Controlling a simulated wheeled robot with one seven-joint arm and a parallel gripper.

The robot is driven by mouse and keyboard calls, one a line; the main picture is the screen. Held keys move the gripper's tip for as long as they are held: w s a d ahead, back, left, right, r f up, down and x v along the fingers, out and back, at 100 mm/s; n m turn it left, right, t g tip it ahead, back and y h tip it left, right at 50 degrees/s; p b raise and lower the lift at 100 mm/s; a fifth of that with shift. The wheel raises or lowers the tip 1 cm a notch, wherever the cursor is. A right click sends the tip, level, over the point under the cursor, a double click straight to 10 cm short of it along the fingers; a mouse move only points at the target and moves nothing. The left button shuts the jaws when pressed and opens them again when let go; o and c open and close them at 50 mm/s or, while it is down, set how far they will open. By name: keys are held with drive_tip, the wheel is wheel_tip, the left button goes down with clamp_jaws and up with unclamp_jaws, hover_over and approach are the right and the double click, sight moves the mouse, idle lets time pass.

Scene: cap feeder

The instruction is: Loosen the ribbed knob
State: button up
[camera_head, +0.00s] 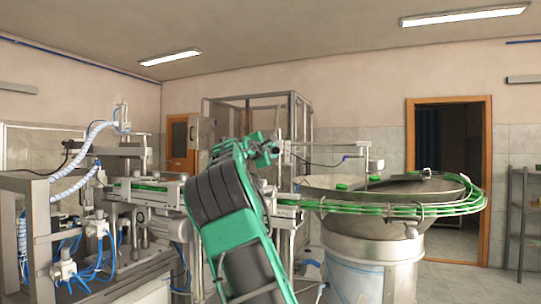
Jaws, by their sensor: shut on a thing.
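My green and dark arm rises from the bottom middle of the head view and bends away to the right at its top. My gripper (275,149) is small and far off at the arm's end, beside a thin upright post (291,155) of the machine. It is shut on what I take to be the ribbed knob. The knob itself is too small and too hidden by the gripper to make out, so its turn cannot be told.
A steel feeder bowl (385,196) with green caps and a curved green track stands on the right. A conveyor (150,192) runs behind my arm. Pneumatic machinery with white hoses (85,155) fills the left. A metal frame stands behind the gripper.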

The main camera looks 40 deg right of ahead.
drive_tip(key=shift+w+a+f+n, duration=0.15)
drive_tip(key=shift+w+a+n, duration=0.25)
drive_tip(key=shift+n, duration=0.3)
drive_tip(key=shift+d, duration=0.1)
drive_tip(key=o, duration=1.1)
drive_tip(key=shift+w, duration=0.1)
drive_tip(key=shift+c, duration=0.2)
drive_tip(key=shift+s+d, duration=0.15)
drive_tip(key=shift+s, duration=0.1)
drive_tip(key=v, duration=1)
drive_tip(key=shift+a, duration=0.3)
